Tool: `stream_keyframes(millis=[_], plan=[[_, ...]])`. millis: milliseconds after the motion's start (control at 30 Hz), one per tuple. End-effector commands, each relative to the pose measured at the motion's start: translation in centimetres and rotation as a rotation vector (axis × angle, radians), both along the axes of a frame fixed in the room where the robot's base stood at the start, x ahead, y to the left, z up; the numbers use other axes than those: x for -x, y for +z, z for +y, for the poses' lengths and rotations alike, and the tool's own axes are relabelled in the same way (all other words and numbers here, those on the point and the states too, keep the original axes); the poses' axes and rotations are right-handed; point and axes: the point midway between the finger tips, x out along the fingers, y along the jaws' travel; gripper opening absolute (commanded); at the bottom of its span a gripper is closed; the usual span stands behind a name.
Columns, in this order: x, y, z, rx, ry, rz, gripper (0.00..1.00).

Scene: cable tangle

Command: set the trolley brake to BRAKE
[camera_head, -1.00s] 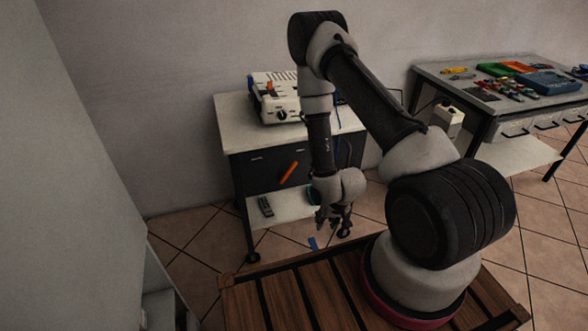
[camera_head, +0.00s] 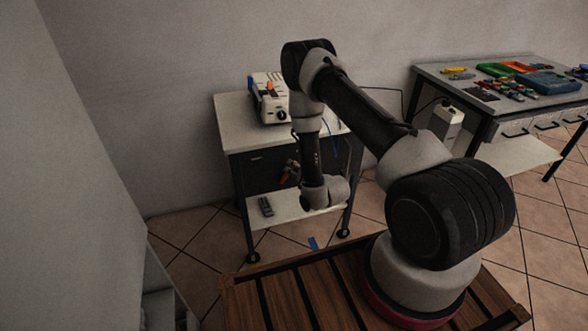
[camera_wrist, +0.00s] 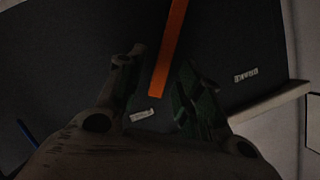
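The orange brake lever (camera_wrist: 169,48) runs down and slightly left across the trolley's dark front panel (camera_wrist: 75,60) in the wrist view. Its lower end lies between the two fingers of my gripper (camera_wrist: 159,68). The fingers are apart, with a gap to the lever on each side; I see no firm contact. A small pale label (camera_wrist: 142,115) sits below the lever's end, and another label (camera_wrist: 246,75) is to the right; I cannot read either surely. In the head view my gripper (camera_head: 289,172) is at the trolley (camera_head: 235,130) front and mostly hides the lever.
A beige device (camera_head: 271,100) stands on the trolley top, and a grey remote (camera_head: 265,206) lies on its lower shelf. A blue strip (camera_head: 313,243) is on the floor. A workbench (camera_head: 460,90) with trays and tools stands at the right. A grey wall panel fills the left.

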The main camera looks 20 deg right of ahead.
Motion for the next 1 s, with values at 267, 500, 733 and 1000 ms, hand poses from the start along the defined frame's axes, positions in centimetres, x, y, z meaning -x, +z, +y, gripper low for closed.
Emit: stream_keyframes(millis=[267, 500, 733, 1000], plan=[[-1.06, -0.34, 0.26, 0.0, 0.0, 0.0, 0.36], [-1.03, -0.34, 0.26, 0.0, 0.001, 0.001, 0.14], [-1.01, -0.34, 0.25, 0.0, 0.001, 0.001, 0.0], [-1.0, -0.2, 0.52, 0.026, 0.002, 0.001, 0.0]])
